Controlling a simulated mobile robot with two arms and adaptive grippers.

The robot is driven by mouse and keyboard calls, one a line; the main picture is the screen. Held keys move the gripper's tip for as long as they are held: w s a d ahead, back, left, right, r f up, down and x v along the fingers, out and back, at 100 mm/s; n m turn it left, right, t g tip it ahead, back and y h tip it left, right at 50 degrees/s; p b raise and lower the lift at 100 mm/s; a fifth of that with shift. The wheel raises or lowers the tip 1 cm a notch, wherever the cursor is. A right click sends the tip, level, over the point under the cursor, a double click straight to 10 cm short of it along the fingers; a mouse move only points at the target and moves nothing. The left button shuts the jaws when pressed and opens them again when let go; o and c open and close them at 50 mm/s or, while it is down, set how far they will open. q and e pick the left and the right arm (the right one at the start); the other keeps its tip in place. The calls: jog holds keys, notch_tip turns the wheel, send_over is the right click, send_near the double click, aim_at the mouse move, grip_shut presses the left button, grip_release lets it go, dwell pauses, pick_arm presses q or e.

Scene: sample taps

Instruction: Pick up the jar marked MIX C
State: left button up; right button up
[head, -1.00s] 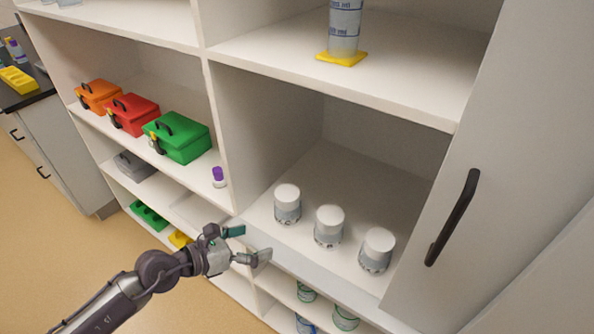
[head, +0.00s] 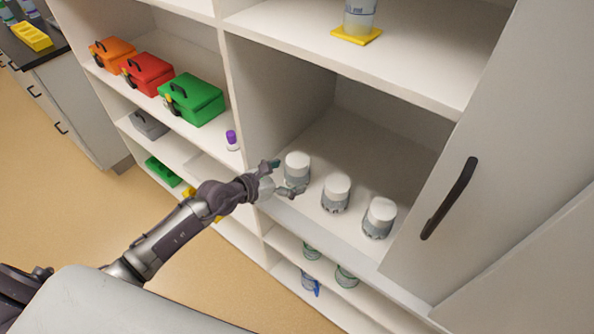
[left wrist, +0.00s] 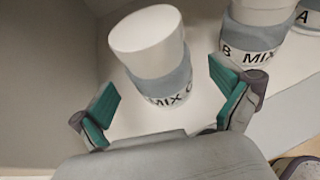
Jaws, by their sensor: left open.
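Three white-lidded jars with grey bands stand in a row on the cabinet shelf. The leftmost jar (head: 297,168) reads MIX C in the left wrist view (left wrist: 160,78). The middle jar (head: 336,191) shows "B" and "MIX" in the left wrist view (left wrist: 255,40). The right jar (head: 379,217) shows an "A" at the edge of the left wrist view (left wrist: 308,16). My left gripper (head: 283,177) is open at the shelf's front edge, close before the MIX C jar. In the left wrist view its teal-padded fingers (left wrist: 168,105) are spread, with that jar between and beyond them. My right gripper is out of view.
A cabinet door with a black handle (head: 450,198) stands open at the right. The cabinet's left wall is close beside the MIX C jar. A shelf with a cylinder on a yellow base (head: 357,35) is above. Green (head: 192,99), red and orange boxes sit on the left.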

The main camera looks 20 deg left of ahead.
pick_arm(q)
jog(key=x, duration=0.3)
jog(key=shift+w+d, duration=0.15)
jog(key=shift+w, duration=0.05)
jog(key=shift+s, duration=0.1)
jog(key=shift+c, duration=0.3)
jog(key=c, duration=1.2)
